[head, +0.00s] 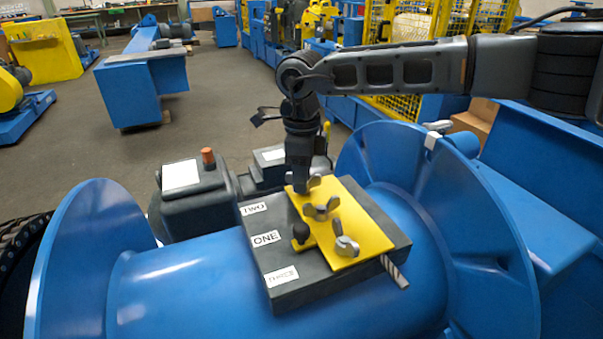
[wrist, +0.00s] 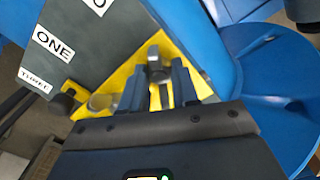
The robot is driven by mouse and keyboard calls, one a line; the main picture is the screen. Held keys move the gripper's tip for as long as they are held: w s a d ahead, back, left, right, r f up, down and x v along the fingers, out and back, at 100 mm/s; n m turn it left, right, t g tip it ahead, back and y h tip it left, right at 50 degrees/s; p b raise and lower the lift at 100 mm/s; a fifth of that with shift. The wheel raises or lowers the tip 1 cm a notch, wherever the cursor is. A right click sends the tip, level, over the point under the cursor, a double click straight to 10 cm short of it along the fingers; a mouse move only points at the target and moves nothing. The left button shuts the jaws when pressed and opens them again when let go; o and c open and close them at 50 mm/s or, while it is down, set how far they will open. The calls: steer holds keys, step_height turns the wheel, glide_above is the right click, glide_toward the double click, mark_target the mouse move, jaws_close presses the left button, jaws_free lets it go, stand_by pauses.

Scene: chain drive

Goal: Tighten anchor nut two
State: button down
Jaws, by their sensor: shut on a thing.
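A yellow plate (head: 352,228) lies on a dark grey block (head: 290,291) on the blue drum, with labels TWO (head: 254,208), ONE (head: 265,239) and THREE (head: 281,276). My gripper (head: 302,186) points down at the far end of the plate, in line with TWO. It is shut on the grey wing nut there, anchor nut two (wrist: 155,66), which shows between the fingers in the wrist view. Its lower part is hidden. Two other wing nuts stand nearer, a middle one (head: 321,208) and a near one (head: 345,247).
A black knob (head: 300,232) stands at the plate's left edge. A cable end (head: 395,272) sticks out of the block's right side. Blue drum flanges (head: 92,255) rise at both sides. A dark housing with an orange cap (head: 208,157) stands behind the drum.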

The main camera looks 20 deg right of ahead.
steer(key=m, duration=0.3)
steer(key=m+p, duration=0.1)
steer(key=shift+w+d+r+m, duration=0.1)
steer(key=shift+w+r+m, duration=0.05)
steer(key=shift+r+m, duration=0.15)
steer(key=m+p, duration=0.1)
steer(key=m, duration=0.2)
steer(key=shift+m, duration=0.4)
steer(key=m+p, duration=0.1)
steer(key=m, duration=0.2)
steer(key=shift+d+m, duration=0.1)
steer(key=shift+m, duration=0.2)
steer(key=m+p, duration=0.1)
steer(key=m, duration=0.2)
steer(key=shift+m, duration=0.3)
steer(key=m+p, duration=0.2)
steer(key=m, duration=0.1)
steer(key=shift+d+m, duration=0.1)
steer(key=shift+m, duration=0.2)
steer(key=m+p, duration=0.2)
steer(key=m, duration=0.1)
steer(key=shift+m, duration=0.3)
steer(key=m+p, duration=0.3)
steer(key=m, duration=0.2)
steer(key=shift+p, duration=0.4)
steer(key=shift+f+m+p, duration=0.1)
steer(key=shift+m+p, duration=0.5)
steer(key=shift+m, duration=0.2)
